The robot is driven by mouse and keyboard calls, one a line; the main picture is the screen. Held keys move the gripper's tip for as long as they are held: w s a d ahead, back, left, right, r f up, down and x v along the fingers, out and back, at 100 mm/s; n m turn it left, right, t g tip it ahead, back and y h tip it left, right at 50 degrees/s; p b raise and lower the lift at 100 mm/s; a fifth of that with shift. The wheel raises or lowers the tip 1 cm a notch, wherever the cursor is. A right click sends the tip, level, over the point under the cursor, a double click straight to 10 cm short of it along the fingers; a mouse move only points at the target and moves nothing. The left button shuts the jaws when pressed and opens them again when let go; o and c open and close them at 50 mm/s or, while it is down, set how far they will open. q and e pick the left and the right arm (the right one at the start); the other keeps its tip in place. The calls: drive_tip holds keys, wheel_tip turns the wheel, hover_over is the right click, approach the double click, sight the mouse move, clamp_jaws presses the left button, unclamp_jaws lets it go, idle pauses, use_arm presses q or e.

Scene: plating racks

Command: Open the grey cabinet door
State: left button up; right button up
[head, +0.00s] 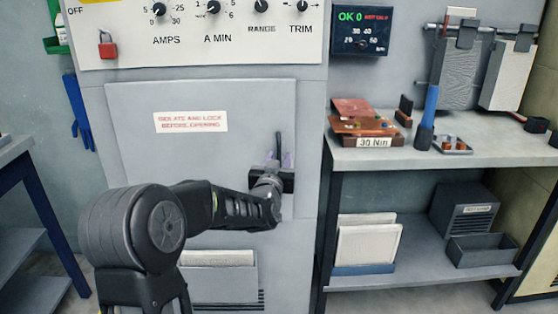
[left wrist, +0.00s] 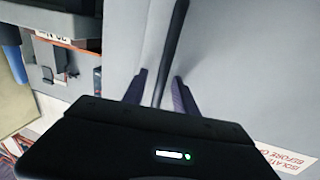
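The grey cabinet door (head: 150,150) fills the middle of the head view and carries a red-lettered white label (head: 191,122). It looks closed, lying flush in its front. Its black bar handle (head: 278,145) stands upright near the door's right edge; it also shows in the left wrist view (left wrist: 174,45). My left gripper (head: 279,161) is at the handle's lower part. In the left wrist view, the fingers (left wrist: 160,85) are spread on either side of the handle, with gaps visible between them and the bar. My wrist hides the handle's lower end. My right gripper is out of view.
A control panel (head: 200,52) with knobs and a red padlock (head: 107,45) is above the door. A workbench (head: 425,157) with tools and a copper-coloured block stands to the right. A blue-framed table (head: 18,150) is at the left. A paper holder (head: 220,275) is low on the cabinet.

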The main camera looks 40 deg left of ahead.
use_arm(q)
drive_tip(key=shift+c, duration=0.2)
clamp_jaws()
idle(1.1)
